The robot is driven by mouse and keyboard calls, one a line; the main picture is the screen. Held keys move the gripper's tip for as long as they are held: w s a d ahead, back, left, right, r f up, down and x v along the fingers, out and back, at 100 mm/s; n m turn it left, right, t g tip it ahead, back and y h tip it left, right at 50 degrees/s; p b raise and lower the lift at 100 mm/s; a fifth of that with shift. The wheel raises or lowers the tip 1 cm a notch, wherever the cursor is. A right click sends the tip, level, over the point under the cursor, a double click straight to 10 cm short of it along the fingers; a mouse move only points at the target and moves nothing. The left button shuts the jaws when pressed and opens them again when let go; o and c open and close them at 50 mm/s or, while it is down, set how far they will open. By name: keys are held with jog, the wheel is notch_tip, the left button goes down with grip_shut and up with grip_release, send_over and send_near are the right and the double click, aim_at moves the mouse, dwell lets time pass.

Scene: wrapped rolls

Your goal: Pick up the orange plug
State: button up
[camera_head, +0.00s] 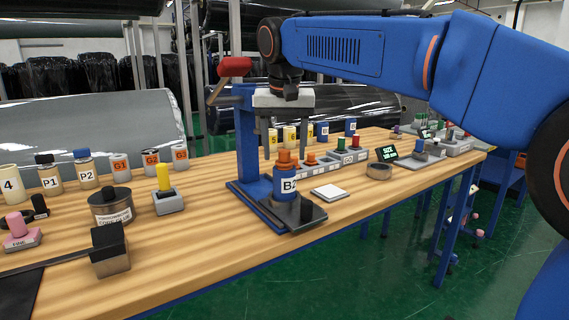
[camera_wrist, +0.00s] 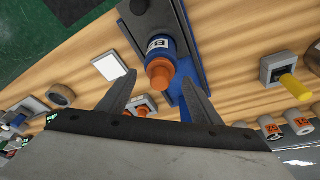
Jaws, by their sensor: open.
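The orange plug (camera_head: 285,159) sits in the top of a blue bottle labelled B (camera_head: 286,184), which stands upright on the blue press stand. In the wrist view the plug (camera_wrist: 160,73) appears between the two finger tips, with the bottle (camera_wrist: 158,50) beyond it. My gripper (camera_head: 284,138) is open and points down above the plug, with one finger on each side. Its fingers also show in the wrist view (camera_wrist: 158,78), apart and holding nothing. I cannot tell whether either finger touches the plug.
The blue press stand (camera_head: 244,130) with a red-handled lever (camera_head: 235,67) rises close left of my gripper. A white pad (camera_head: 330,192) lies right of the bottle. A grey block with a yellow plug (camera_head: 164,178) stands to the left. Small blocks with plugs (camera_head: 352,150) stand behind.

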jog(key=shift+w+f, duration=0.15)
jog(key=shift+f, duration=0.35)
jog(key=c, duration=1.2)
jog(key=shift+o, duration=0.2)
jog(key=shift+r, duration=0.1)
